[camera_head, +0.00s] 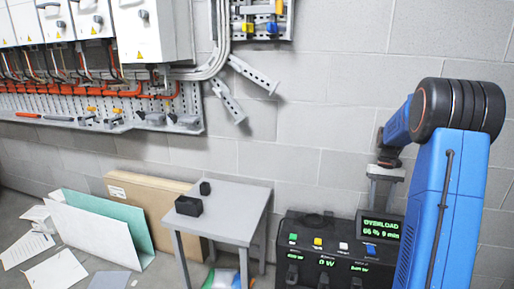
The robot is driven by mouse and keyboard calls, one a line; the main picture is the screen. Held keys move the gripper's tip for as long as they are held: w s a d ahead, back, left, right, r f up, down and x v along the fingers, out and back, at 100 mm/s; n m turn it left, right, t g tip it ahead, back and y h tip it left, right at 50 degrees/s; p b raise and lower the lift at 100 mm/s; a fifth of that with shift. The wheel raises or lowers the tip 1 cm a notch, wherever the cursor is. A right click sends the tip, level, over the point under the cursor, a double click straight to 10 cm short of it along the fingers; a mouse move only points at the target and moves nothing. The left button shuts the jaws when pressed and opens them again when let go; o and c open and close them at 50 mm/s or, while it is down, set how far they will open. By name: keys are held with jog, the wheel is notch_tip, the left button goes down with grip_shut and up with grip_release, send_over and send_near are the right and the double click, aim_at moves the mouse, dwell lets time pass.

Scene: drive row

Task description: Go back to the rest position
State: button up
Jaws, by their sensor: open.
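My arm rises at the right of the head view, blue with a large black joint. My gripper (383,200) hangs from its far end, pointing down, small and grey. Its fingers look apart, with nothing visible between them. It appears in front of the wall, above or just behind the black control console (316,228); the exact gap cannot be told. The console's small display (380,229) reads OVERLOAD, 66 %, 9 min in green. My own arm hides the console's right side.
A grey table (235,200) with small black blocks (188,206) stands left of the console. A cardboard panel (140,205), an open folder (100,232) and papers (28,248) are on the floor. White switch cabinets (150,30) and a perforated rail (95,112) hang on the wall.

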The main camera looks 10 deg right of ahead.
jog(key=s+a+r+n+t+h, duration=0.1)
jog(key=s+a+r, duration=0.3)
jog(key=a, duration=0.3)
jog(key=s+a+r+n+t, duration=0.1)
jog(key=s+a+r, duration=0.3)
jog(key=a, duration=0.2)
jog(key=s+a+r+n+t+h, duration=0.1)
jog(key=s+a+r+t, duration=0.1)
jog(key=s+a+r, duration=0.35)
jog(key=s+a+f+n+t, duration=0.1)
jog(key=s+a+f+t, duration=0.1)
jog(key=s+a, duration=0.4)
jog(key=s+a+f+n+t, duration=0.1)
jog(key=s+a+f, duration=0.1)
jog(key=s+a, duration=0.5)
jog(key=shift+s+t+y, duration=0.3)
jog(key=shift+s+t, duration=0.1)
jog(key=shift+s, duration=1.85)
jog(key=shift+f, duration=0.1)
